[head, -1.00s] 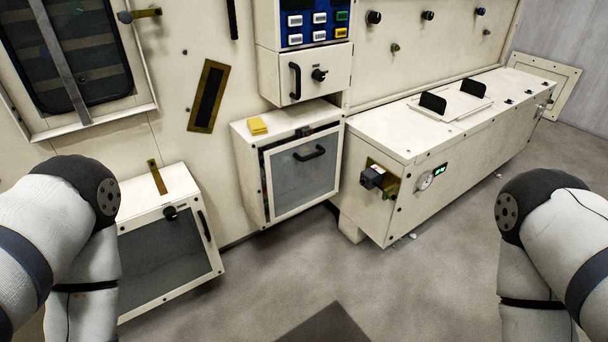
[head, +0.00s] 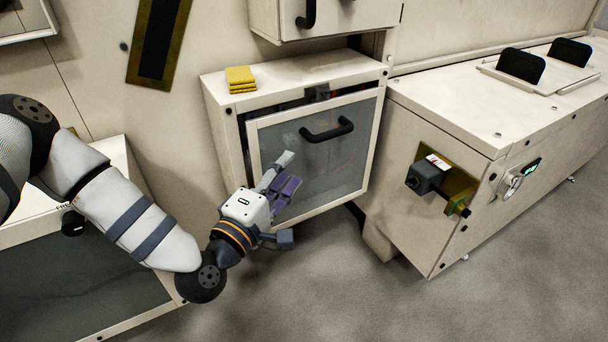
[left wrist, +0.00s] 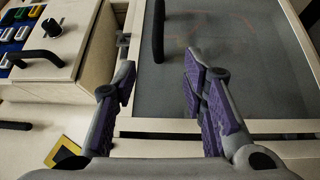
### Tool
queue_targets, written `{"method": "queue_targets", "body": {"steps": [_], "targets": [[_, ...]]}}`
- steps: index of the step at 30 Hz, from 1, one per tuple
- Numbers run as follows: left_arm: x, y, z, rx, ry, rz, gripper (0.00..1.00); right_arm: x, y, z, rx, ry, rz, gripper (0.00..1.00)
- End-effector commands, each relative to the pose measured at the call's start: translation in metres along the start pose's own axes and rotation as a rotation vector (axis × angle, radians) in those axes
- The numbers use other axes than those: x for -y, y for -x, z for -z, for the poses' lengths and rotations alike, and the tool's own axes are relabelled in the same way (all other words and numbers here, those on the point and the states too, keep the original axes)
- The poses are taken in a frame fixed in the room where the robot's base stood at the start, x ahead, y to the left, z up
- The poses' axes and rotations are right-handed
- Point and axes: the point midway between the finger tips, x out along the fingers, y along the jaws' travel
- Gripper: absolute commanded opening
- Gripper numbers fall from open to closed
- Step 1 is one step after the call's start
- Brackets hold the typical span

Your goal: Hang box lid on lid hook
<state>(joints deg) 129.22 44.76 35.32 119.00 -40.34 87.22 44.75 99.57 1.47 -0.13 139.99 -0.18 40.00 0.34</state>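The box lid (head: 330,150) is a grey see-through panel in a cream frame with a black bar handle (head: 327,130). It stands on the front of a cream box (head: 300,75), with a dark gap along its top and left edges. My left gripper (head: 290,170) is in front of the lid's left part, below and left of the handle. In the left wrist view its purple-padded fingers (left wrist: 160,72) are apart and empty, with the handle (left wrist: 158,30) beyond the gap. Contact with the lid cannot be told. I cannot make out a lid hook. My right gripper is out of view.
Yellow pads (head: 240,78) lie on the box top. A cabinet with a handle (head: 330,15) hangs above. A long cream bench (head: 450,110) with a dark grey block (head: 427,176) on its end stands at right. The floor (head: 350,290) in front is clear.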

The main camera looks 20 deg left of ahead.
Motion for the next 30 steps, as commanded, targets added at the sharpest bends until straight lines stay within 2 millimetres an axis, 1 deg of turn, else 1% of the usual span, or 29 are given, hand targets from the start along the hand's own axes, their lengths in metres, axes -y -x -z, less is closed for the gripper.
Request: {"method": "queue_targets", "body": {"steps": [2, 5, 9, 12, 15, 18, 20, 27, 28, 29, 30], "targets": [[-0.002, -0.010, 0.000, 0.001, 0.001, -0.007, 0.39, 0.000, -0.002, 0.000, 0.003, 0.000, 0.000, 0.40], [-0.001, -0.031, 0.000, 0.001, -0.001, -0.006, 0.39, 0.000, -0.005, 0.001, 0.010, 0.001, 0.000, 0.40], [0.001, -0.066, -0.001, 0.001, -0.001, -0.003, 0.39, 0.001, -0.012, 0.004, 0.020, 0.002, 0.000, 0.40], [0.001, -0.088, -0.001, 0.002, -0.002, -0.001, 0.39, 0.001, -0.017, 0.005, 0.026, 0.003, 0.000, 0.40], [0.001, -0.104, -0.001, 0.002, -0.002, 0.001, 0.39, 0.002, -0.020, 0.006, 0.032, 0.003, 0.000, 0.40], [0.000, -0.114, -0.002, 0.003, -0.001, 0.002, 0.39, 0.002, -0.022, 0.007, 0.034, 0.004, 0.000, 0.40], [-0.001, -0.117, -0.002, 0.003, -0.001, 0.001, 0.39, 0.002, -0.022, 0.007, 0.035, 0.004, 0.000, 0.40], [-0.002, -0.118, -0.002, 0.003, -0.001, 0.002, 0.39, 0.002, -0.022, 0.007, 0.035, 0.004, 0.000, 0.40], [-0.002, -0.118, -0.002, 0.003, -0.001, 0.002, 0.37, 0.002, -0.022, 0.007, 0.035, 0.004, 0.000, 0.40], [-0.002, -0.118, -0.002, 0.003, -0.001, 0.002, 0.30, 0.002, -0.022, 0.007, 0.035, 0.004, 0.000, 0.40], [-0.001, -0.118, -0.002, 0.003, -0.001, 0.002, 0.21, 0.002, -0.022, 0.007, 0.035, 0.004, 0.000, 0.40]]}}
